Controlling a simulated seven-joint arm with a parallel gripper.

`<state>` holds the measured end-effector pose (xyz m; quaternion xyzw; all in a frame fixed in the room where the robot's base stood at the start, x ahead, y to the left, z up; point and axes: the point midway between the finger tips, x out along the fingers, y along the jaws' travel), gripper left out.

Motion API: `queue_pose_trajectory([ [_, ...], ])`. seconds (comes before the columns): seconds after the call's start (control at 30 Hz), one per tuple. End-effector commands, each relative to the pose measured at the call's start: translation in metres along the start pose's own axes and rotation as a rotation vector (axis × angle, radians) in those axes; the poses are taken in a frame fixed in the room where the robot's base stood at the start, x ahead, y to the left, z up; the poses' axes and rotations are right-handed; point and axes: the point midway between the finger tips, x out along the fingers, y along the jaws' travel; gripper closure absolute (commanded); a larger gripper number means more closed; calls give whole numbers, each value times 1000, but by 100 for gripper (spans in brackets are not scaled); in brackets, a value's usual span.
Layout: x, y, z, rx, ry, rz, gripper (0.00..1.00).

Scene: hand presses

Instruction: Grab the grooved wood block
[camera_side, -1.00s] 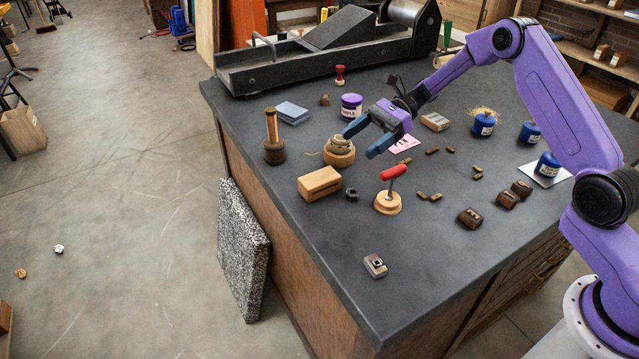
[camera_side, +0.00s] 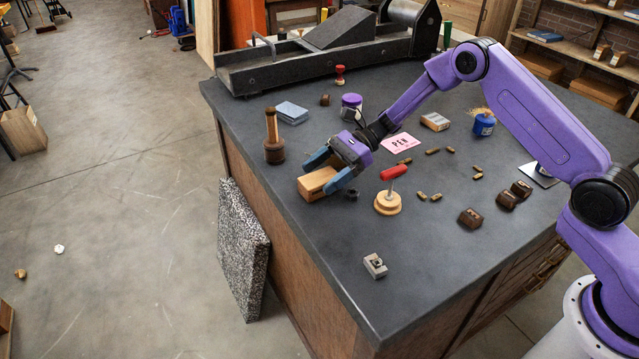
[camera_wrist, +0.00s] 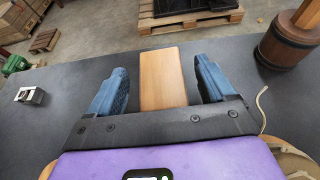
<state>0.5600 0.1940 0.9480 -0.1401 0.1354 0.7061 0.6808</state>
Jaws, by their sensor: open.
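The wood block (camera_side: 312,187) is a light tan rectangular block near the left edge of the dark worktop. A dark line shows along its side in the side view. My gripper (camera_side: 328,173) is open, with its blue fingers on either side of the block. In the wrist view, the block (camera_wrist: 162,78) lies between the two fingertips of my gripper (camera_wrist: 163,80), with a gap on each side. Its near end is hidden by the gripper's dark crossbar. I cannot tell exactly how high the fingers are above the worktop.
A dark handled wooden tool (camera_side: 273,140) stands behind the block. A grey metal block (camera_side: 375,266) lies nearer the front. The worktop edge is close on the left.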

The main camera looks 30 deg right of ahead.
Motion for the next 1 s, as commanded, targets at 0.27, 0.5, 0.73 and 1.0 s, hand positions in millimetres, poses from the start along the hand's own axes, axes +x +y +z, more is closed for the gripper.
queue_pose_trajectory([
  [0.27,6,0,0,0,1,-1,17],
  [0.5,5,0,0,0,0,-1,77],
  [0.73,5,0,0,-1,0,-1,77],
  [1.0,-2,-1,16,-4,-1,-3,77],
])
